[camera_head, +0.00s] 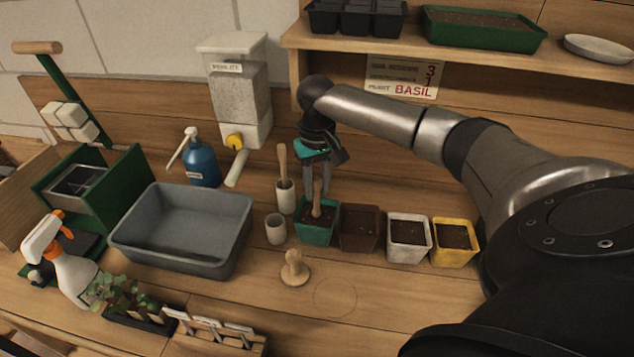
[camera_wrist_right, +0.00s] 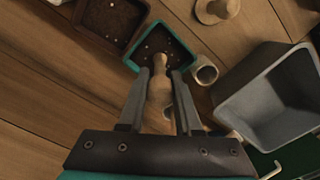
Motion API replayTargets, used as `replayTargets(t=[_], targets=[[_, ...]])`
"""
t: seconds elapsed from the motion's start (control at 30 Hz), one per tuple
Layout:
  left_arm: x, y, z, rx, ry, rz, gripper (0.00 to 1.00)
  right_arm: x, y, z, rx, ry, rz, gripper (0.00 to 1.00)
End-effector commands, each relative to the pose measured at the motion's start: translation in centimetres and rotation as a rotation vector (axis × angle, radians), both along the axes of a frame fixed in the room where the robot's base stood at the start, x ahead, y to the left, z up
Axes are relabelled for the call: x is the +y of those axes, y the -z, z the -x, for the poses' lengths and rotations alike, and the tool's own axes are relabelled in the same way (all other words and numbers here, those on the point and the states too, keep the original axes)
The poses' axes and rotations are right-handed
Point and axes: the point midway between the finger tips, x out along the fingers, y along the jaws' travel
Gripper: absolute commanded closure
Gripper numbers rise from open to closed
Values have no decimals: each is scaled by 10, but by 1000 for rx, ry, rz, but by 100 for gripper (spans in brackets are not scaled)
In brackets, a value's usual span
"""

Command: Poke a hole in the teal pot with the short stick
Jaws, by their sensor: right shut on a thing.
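The teal pot (camera_head: 318,236), filled with dark soil, stands at the left end of a row of pots. My right gripper (camera_head: 317,190) points down over it and is shut on the short wooden stick (camera_head: 316,208). The stick is nearly upright, and its lower end is over or at the soil; I cannot tell how deep. In the wrist view the fingers of my right gripper (camera_wrist_right: 160,88) clasp the stick (camera_wrist_right: 158,92), with the teal pot (camera_wrist_right: 133,62) beyond its tip. My left gripper is not in view.
A brown pot (camera_head: 358,240), white pot (camera_head: 409,252) and yellow pot (camera_head: 454,258) stand to the right. An empty cup (camera_head: 275,232), a holder with a longer stick (camera_head: 283,163), a wooden tamper (camera_head: 294,270) and a grey tub (camera_head: 185,270) are on the left.

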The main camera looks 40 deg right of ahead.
Motion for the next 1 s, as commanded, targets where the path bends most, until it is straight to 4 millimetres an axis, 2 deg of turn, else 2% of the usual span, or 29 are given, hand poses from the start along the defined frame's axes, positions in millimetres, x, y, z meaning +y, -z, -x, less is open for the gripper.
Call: replayTargets(t=[1.0], targets=[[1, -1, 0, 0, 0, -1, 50, 0, 15, 0, 0, 0, 0, 100]])
